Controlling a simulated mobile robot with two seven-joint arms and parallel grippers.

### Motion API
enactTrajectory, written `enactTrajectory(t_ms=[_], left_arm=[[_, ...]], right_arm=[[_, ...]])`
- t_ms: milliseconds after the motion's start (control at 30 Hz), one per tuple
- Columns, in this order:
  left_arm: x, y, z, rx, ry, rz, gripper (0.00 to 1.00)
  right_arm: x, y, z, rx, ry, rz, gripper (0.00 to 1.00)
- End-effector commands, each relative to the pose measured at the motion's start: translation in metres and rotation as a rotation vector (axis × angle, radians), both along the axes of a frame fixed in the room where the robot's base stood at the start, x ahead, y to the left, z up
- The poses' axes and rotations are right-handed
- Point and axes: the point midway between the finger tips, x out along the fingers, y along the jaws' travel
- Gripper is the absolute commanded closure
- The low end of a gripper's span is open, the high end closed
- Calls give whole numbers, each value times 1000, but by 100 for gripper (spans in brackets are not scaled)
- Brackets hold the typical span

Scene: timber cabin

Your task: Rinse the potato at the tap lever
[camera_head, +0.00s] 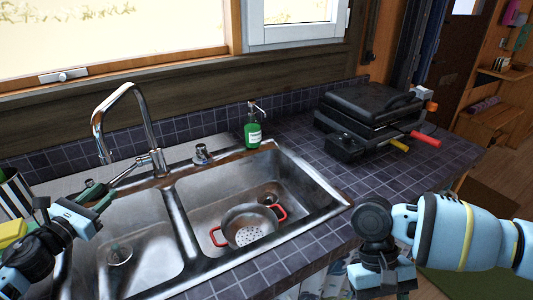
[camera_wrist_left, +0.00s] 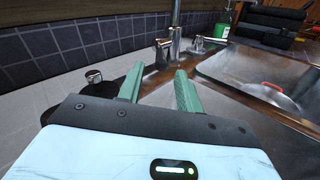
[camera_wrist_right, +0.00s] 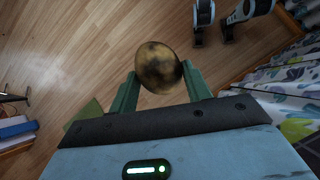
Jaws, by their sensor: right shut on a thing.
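A chrome tap (camera_head: 128,92) with a high curved spout rises behind the double sink. Its lever (camera_head: 133,168) is at the base of the spout. My left gripper (camera_head: 97,193) is open and empty, to the left of the lever and apart from it. The tap's base also shows beyond the open fingers (camera_wrist_left: 159,88) in the left wrist view. The brown, speckled potato (camera_wrist_right: 159,67) is held between the fingers of my right gripper (camera_wrist_right: 160,82), above the floor in front of the counter. The potato is hidden in the head view.
A colander with red handles (camera_head: 250,227) sits in the right basin. The left basin (camera_head: 145,240) looks empty apart from its drain. A green soap bottle (camera_head: 252,128) stands behind the sink. A black grill (camera_head: 370,120) stands on the tiled counter at right. A patterned curtain (camera_wrist_right: 290,85) hangs below.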

Motion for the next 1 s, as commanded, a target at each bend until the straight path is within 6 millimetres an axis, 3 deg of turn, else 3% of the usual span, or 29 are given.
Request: enactTrajectory(t_ms=[500,967,1000], left_arm=[[59,-15,2,0,-2,1,65],[67,-18,0,1,0,-2,65],[68,-18,1,1,0,-2,68]], right_arm=[[2,0,14,0,-18,0,76],[2,0,14,0,-19,0,76],[2,0,14,0,-19,0,76]])
